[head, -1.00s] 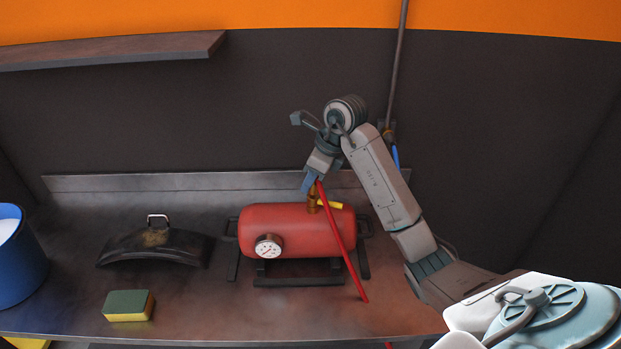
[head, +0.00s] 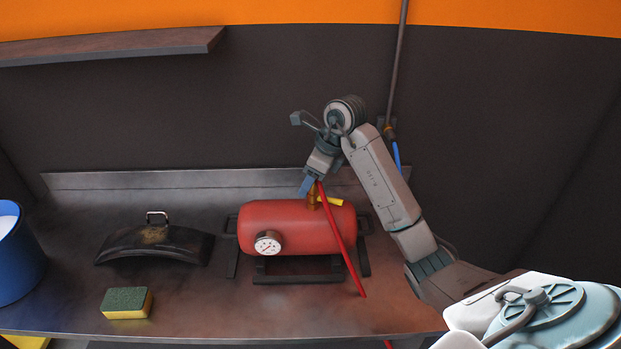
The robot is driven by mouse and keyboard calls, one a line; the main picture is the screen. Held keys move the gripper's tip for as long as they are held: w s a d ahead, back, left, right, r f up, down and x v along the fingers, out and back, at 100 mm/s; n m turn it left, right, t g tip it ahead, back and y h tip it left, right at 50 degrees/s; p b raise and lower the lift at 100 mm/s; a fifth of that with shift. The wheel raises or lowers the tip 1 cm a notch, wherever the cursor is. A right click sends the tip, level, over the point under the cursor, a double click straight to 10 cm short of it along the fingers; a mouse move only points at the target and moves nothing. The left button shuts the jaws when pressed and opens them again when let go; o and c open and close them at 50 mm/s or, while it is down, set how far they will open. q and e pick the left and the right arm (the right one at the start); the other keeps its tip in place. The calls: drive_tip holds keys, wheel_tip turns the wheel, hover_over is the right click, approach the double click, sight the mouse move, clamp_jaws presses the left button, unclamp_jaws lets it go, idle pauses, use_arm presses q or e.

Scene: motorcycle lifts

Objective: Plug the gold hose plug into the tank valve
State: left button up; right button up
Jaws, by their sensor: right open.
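The red tank (head: 290,228) lies on its stand on the bench, with a round gauge on its front. Its brass valve (head: 311,200) rises from the top, with a yellow lever (head: 331,201) pointing right. The red hose (head: 340,243) runs from beside the valve's top down across the tank's front to the bench edge. The gold hose plug cannot be made out apart from the brass valve. My right gripper (head: 306,187) is open, pointing down just above and left of the valve, at the hose's upper end. My left gripper is out of view.
A black curved part with a handle (head: 154,247) and a green-yellow sponge (head: 126,303) lie left of the tank. A blue bucket (head: 18,262) stands at the far left. A shelf (head: 110,47) juts from the wall. The bench front between sponge and hose is clear.

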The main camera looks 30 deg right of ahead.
drive_tip(key=p+v, duration=0.6)
drive_tip(key=v, duration=0.4)
drive_tip(key=shift+s+r, duration=0.2)
drive_tip(key=shift+r, duration=0.15)
drive_tip(key=shift+d, duration=0.1)
